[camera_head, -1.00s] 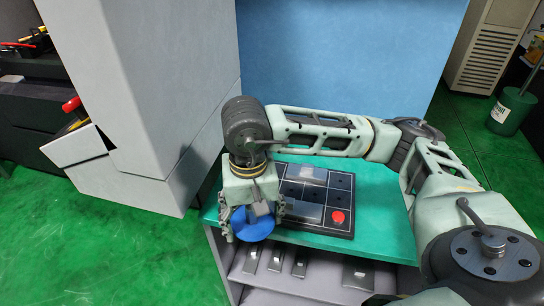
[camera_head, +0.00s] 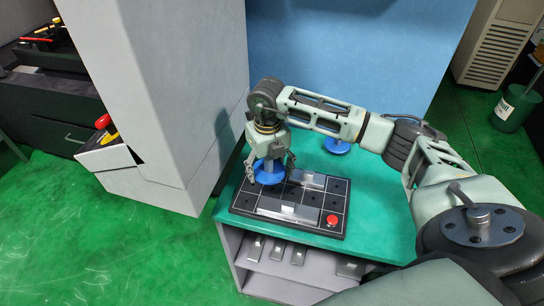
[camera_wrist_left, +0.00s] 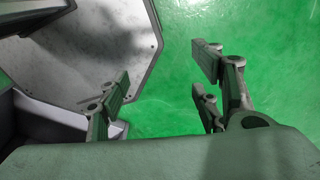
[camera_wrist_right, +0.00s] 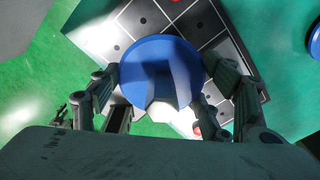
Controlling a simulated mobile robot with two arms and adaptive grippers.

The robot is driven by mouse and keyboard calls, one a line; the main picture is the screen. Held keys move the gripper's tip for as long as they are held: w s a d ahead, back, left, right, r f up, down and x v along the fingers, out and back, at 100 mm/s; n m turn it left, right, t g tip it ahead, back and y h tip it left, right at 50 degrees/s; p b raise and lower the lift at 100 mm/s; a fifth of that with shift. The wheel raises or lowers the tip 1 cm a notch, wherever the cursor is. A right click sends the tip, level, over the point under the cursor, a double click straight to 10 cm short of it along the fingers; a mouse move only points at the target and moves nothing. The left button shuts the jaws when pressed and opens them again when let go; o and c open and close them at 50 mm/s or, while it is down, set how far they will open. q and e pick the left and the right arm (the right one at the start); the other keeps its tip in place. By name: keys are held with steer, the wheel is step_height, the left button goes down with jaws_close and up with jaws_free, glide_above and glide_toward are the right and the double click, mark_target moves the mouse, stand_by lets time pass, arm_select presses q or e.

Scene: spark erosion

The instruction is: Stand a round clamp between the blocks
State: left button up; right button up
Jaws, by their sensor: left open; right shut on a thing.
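My right gripper (camera_head: 269,168) is shut on a round clamp with a blue disc (camera_head: 267,175) and a grey upper part. It holds the clamp over the back-left part of a black gridded plate (camera_head: 337,196); the gap beneath cannot be judged. Two metallic blocks lie on the plate, one at the back (camera_head: 310,180) and one nearer the front (camera_head: 298,213). In the right wrist view the blue disc (camera_wrist_right: 150,60) sits between the fingers and hides part of the plate. My left gripper (camera_wrist_left: 163,85) is open and empty over the green floor, outside the head view.
A second blue round clamp (camera_head: 337,146) stands on the teal tabletop (camera_head: 375,195) behind the plate, partly behind my right arm. A red button (camera_head: 332,220) is at the plate's front right. A grey cabinet (camera_head: 165,90) rises close on the left. Small metal pieces (camera_head: 277,250) lie on the shelf below.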

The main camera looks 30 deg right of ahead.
mark_target(272, 189)
steer(key=shift+w+d+r+m, duration=0.15)
steer(key=shift+d+m, duration=0.3)
steer(key=shift+m, duration=0.35)
steer(key=shift+d+m, duration=0.2)
steer(key=shift+m, duration=0.2)
steer(key=shift+d, duration=0.1)
steer(key=shift+w+f+m, duration=0.1)
steer(key=shift+f+m, duration=0.2)
steer(key=shift+f, duration=0.1)
steer(key=shift+f+b, duration=1)
steer(key=shift+f, duration=0.7)
steer(key=shift+f+b, duration=1.35)
steer(key=shift+f, duration=0.55)
arm_select(q)
steer(key=f, duration=0.1)
steer(key=w+f, duration=0.2)
steer(key=f, duration=0.1)
steer(key=shift+d, duration=0.2)
